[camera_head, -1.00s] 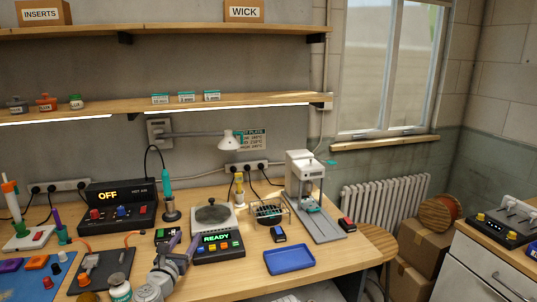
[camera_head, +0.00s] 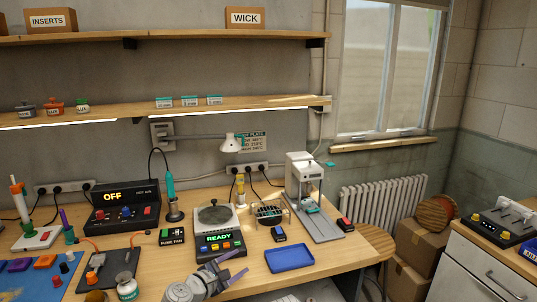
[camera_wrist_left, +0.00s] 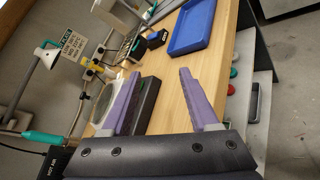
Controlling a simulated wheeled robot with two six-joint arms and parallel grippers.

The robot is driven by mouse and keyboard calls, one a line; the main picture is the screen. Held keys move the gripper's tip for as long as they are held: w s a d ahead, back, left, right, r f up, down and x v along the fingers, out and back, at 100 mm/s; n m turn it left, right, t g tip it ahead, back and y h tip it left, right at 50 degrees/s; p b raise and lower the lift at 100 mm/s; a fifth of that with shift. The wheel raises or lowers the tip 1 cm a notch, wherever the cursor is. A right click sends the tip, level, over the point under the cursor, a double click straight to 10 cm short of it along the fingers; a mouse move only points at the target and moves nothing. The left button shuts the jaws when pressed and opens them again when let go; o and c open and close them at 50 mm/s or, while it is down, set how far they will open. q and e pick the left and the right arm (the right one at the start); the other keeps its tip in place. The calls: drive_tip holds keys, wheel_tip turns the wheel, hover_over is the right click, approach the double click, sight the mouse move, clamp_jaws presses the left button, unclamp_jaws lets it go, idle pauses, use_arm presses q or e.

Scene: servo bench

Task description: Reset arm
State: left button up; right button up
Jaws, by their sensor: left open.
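My left gripper (camera_head: 236,268) is low in the head view, in front of the hot plate (camera_head: 214,222) whose panel reads READY. Its two purple fingers are spread apart with nothing between them. In the left wrist view the open fingers (camera_wrist_left: 157,95) show over the bench, with the dark hot plate unit partly hidden behind one finger. A blue tray (camera_head: 289,258) lies to the right of the gripper, apart from it, and also shows beyond the fingers in the wrist view (camera_wrist_left: 203,27). My right gripper is not in view.
A fume fan switch box (camera_head: 172,237) and a hot-air station (camera_head: 123,211) stand to the left. A white press (camera_head: 306,188) stands behind the tray. A bottle (camera_head: 127,287) is near the front edge.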

use_arm(q)
drive_tip(key=s+d+f+m+g+p, duration=0.3)
drive_tip(key=s+d+f+m+g, duration=0.5)
drive_tip(key=m, duration=0.4)
drive_tip(key=s+a+f+m+g+y+p, duration=0.1)
drive_tip(key=s+a+m+g+y, duration=0.1)
drive_tip(key=s+m+y, duration=0.2)
drive_tip(key=s+a+f+m+g+y+p, duration=0.1)
drive_tip(key=s+a+m+g+y, duration=0.1)
drive_tip(key=s+m+y, duration=0.3)
drive_tip(key=s+m+g, duration=0.1)
drive_tip(key=s+m, duration=0.2)
drive_tip(key=s, duration=0.1)
drive_tip(key=shift+s+a+m, duration=0.15)
drive_tip(key=shift+a+m, duration=0.2)
drive_tip(key=shift+m, duration=0.05)
